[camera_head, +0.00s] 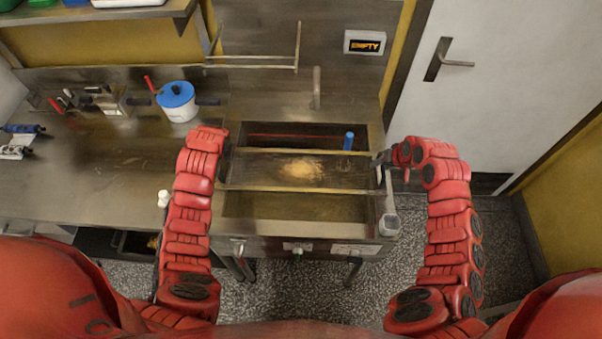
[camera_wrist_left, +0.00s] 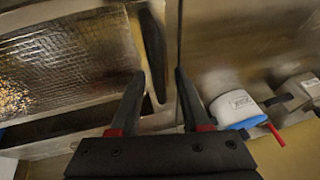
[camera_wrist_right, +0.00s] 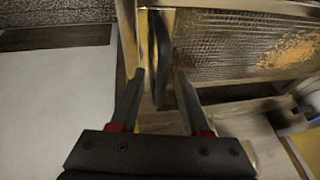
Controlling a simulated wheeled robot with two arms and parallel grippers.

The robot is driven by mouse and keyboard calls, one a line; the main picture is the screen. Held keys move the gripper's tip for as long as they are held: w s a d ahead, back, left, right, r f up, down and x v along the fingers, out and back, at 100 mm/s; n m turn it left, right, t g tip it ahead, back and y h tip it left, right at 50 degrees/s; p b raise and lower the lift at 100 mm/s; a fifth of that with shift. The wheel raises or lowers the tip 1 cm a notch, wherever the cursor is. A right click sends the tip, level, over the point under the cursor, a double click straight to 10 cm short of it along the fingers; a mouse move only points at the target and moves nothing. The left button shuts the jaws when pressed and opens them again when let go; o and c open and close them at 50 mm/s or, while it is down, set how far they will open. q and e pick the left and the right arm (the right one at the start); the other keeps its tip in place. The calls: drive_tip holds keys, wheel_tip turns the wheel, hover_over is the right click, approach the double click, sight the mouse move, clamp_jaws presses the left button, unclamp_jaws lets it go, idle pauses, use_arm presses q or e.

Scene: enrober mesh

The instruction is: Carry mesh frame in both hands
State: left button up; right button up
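The mesh frame (camera_head: 250,171) lies across the steel basin in the head view, with pale brown crumbs (camera_head: 302,168) on its middle. Its mesh also shows in the left wrist view (camera_wrist_left: 85,60) and the right wrist view (camera_wrist_right: 222,45). My left gripper (camera_wrist_left: 158,72) is open, its fingers either side of the black handle (camera_wrist_left: 152,45) at the frame's left end. My right gripper (camera_wrist_right: 158,70) is open around the black handle (camera_wrist_right: 184,75) at the right end. Gaps show between fingers and handles. In the head view, my left fingertips are mostly hidden by the arm.
A blue cylinder (camera_head: 348,141) stands at the basin's back right. A white pot with a blue lid (camera_head: 177,94) is on the counter to the left. A white door (camera_head: 510,75) is at right.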

use_arm(q)
drive_tip(key=v, duration=1.2)
use_arm(e)
drive_tip(key=v, duration=1.2)
